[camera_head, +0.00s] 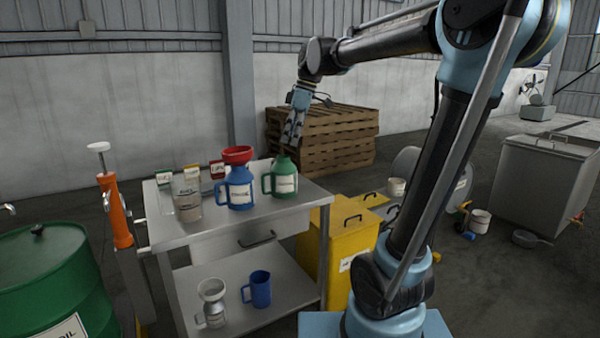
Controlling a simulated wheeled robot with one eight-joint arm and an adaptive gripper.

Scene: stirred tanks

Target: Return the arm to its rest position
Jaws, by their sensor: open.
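My arm reaches from the right of the head view up and over to the left, bent at a high elbow. My gripper (292,138) hangs at its end, pointing down, just above and behind the green jug (284,178) on the cart's top. It is open, and I see nothing held in it. Whether the fingertips touch the jug cannot be told from this angle. A blue jug (240,192) with a red funnel (237,155) in its mouth stands to the left of the green jug.
The metal cart (180,237) also bears a clear beaker (188,205) and small boxes. Its lower shelf holds a blue mug (260,289). A green drum (50,275) stands left, a yellow bin (352,245) right. Stacked pallets (335,140) are behind. Floor at far right is partly clear.

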